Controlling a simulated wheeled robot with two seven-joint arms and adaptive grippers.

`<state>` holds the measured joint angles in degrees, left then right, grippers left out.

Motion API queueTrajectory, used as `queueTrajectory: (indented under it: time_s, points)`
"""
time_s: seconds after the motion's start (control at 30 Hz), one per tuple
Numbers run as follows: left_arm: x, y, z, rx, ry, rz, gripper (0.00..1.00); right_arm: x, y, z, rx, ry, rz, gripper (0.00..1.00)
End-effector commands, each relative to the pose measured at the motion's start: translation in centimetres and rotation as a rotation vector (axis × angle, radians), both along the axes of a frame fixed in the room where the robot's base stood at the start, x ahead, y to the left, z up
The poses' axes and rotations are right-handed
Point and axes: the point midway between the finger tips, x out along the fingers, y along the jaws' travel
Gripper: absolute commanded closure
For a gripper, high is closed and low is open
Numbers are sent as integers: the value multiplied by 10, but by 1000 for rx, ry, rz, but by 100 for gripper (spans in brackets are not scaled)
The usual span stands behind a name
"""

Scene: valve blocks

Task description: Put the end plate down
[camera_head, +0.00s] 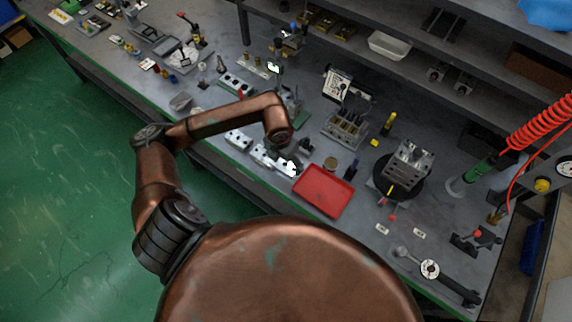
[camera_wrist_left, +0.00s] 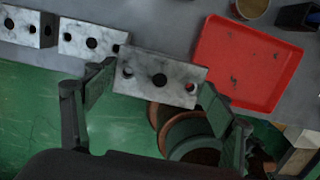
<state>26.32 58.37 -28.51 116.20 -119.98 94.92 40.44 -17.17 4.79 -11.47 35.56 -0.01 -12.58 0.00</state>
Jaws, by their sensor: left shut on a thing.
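The end plate (camera_wrist_left: 160,76) is a pale, marbled metal block with a large dark hole in the middle and smaller holes towards its ends. My left gripper (camera_wrist_left: 158,88) is shut on it, with one finger at each end of the block, in the left wrist view. In the head view my left gripper (camera_head: 286,160) is over the front of the bench, just left of the red tray (camera_head: 323,191). The fingers there are small and partly hidden by the wrist. I cannot tell whether the plate touches the bench. My right gripper is not in view.
Two similar metal blocks, one nearer (camera_wrist_left: 92,40) and one farther (camera_wrist_left: 28,27), lie in a row left of the held plate. A round tin (camera_wrist_left: 250,7) stands behind the tray. A black turntable (camera_head: 401,190) carries a metal block assembly. The bench's green front edge is close.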

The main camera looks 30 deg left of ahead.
Motion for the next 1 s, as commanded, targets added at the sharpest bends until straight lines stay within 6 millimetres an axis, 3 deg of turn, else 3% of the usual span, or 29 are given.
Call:
queueTrajectory:
  time_s: [0.17, 0.43, 1.0]
  points:
    - [7, 1, -8, 0, 0, 0, 57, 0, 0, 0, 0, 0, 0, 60]
    - [11, 1, -41, -2, 1, 0, 57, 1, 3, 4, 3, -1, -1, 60]
    - [12, 2, -53, 1, -1, -1, 57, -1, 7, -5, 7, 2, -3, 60]
